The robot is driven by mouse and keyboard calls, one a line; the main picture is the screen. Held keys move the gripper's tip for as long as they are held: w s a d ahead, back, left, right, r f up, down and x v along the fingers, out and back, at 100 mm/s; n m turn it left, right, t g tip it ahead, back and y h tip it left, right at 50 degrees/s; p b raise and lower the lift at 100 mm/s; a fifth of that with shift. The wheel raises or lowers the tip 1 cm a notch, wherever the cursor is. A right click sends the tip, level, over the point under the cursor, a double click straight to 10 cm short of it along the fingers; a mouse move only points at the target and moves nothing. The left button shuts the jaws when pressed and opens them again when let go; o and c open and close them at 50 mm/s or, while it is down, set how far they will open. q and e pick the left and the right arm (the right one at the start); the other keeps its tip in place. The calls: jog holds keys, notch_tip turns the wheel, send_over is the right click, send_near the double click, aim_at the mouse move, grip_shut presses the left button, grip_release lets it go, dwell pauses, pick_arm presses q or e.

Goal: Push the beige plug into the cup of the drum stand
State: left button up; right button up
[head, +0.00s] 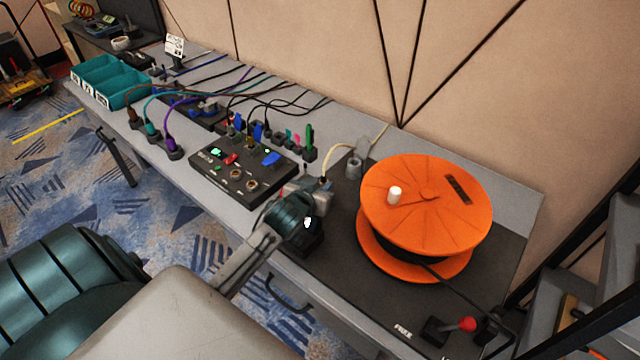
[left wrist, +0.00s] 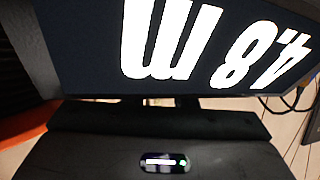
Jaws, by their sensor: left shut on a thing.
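My left gripper (head: 316,196) is at the table's middle, left of the orange drum. It is shut on the beige plug (head: 324,182), which is mostly hidden by the jaws. A pale yellow cable rises from the plug and loops toward the wall. A small grey cup-like post (head: 354,163) stands just right of and behind the plug, on the dark base of the drum stand (head: 340,226). Plug and post look apart. The inside of the post cannot be seen. In the left wrist view I cannot make out plug or fingertips. My right gripper is not in view.
The orange drum (head: 427,205) stands close on the right. A black control box (head: 243,170) and several coloured plugs with cables lie left. A red-knobbed lever (head: 466,324) is at the front right. In the left wrist view a dark panel (left wrist: 85,55) fills the top.

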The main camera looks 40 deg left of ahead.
pick_arm(q)
jog(key=shift+f, duration=0.1)
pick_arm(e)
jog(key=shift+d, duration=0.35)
pick_arm(q)
jog(key=o, duration=1.1)
jog(key=shift+c, duration=0.2)
jog(key=shift+s+f, duration=0.1)
jog(key=shift+s, duration=0.2)
jog(key=b+v, duration=0.1)
jog(key=v, duration=0.8)
jog(key=shift+r, duration=0.25)
jog(key=shift+s+d+r, duration=0.2)
jog(key=shift+s+r, duration=0.1)
jog(key=shift+s, duration=0.25)
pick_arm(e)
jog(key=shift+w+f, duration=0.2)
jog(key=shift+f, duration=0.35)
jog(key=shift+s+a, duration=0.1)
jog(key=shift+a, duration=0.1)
